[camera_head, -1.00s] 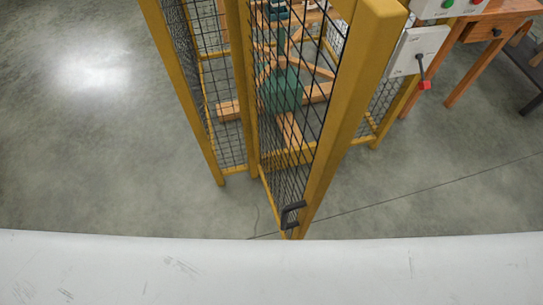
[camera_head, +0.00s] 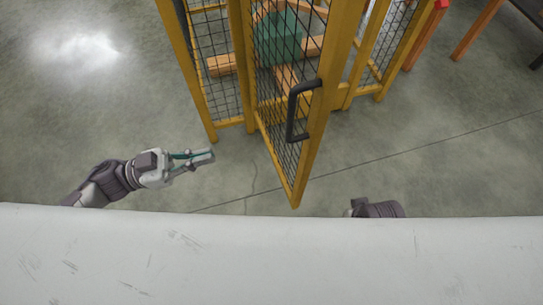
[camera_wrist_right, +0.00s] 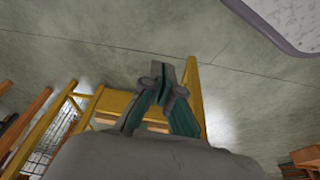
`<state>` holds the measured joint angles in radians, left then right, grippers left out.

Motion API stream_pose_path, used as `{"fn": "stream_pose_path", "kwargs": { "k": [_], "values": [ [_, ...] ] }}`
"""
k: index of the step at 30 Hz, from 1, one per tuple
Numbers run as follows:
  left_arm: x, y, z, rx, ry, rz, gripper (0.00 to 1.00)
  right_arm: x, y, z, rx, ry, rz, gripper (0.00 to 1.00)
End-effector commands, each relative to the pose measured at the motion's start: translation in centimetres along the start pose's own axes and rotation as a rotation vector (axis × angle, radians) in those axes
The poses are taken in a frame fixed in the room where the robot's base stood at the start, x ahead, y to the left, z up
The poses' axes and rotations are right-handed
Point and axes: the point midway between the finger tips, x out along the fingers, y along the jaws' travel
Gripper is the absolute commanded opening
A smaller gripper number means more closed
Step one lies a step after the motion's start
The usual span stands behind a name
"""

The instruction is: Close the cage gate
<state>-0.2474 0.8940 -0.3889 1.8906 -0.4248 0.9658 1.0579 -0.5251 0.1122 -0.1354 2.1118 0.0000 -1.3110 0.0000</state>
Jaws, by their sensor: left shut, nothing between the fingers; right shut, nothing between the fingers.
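The cage gate (camera_head: 311,155) is a yellow-framed black mesh panel. It stands swung out from the yellow cage (camera_head: 189,70), toward me, in the head view. Its black bar handle (camera_head: 291,110) is on the free edge side. My left gripper (camera_head: 208,156) is shut and empty, to the left of the gate and apart from it. My right arm shows only in part at the lower right, right of the gate's foot. In the right wrist view my right gripper (camera_wrist_right: 170,78) is shut and empty, with yellow frame bars behind it.
Wooden pieces and a green part (camera_head: 278,38) are inside the cage. Wooden table legs (camera_head: 478,30) stand at the upper right. A white surface (camera_head: 270,260) fills the bottom of the head view. Grey floor is clear on both sides of the gate.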

Motion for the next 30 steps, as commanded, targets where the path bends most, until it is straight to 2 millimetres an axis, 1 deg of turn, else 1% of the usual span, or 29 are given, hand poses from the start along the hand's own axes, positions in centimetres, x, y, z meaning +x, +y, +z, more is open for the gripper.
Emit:
{"fn": "stream_pose_path", "kwargs": {
  "k": [2,5,7,11,15,21,25,30],
  "values": [
    [0.4,0.6,-0.2,-0.003,0.004,0.029,0.0,-0.3,0.0,-0.1,0.0,0.002,0.001,0.0],
    [1.4,0.7,-0.4,-0.004,0.008,0.032,0.0,-0.6,0.0,-0.1,0.0,0.003,0.001,0.0],
    [2.4,0.7,-0.5,-0.002,0.009,0.031,0.0,-0.7,0.0,-0.2,0.0,0.003,0.001,0.0],
    [5.1,0.7,-0.5,-0.001,0.01,0.03,0.0,-0.9,0.0,-0.2,0.001,0.006,0.001,0.0],
    [8.2,0.8,-0.6,0.0,0.012,0.029,0.0,-1.0,0.1,-0.3,0.001,0.007,0.001,0.0],
    [11.9,0.8,-0.5,-0.002,0.009,0.027,0.0,-1.2,0.1,-0.3,0.001,0.007,0.001,0.0],
    [13.3,0.9,-0.5,-0.002,0.007,0.026,0.0,-1.3,0.1,-0.3,0.001,0.006,0.002,0.0],
    [14.1,0.9,-0.4,-0.004,0.005,0.025,0.0,-1.4,0.1,-0.3,0.002,0.006,0.002,0.0]
  ]
}}
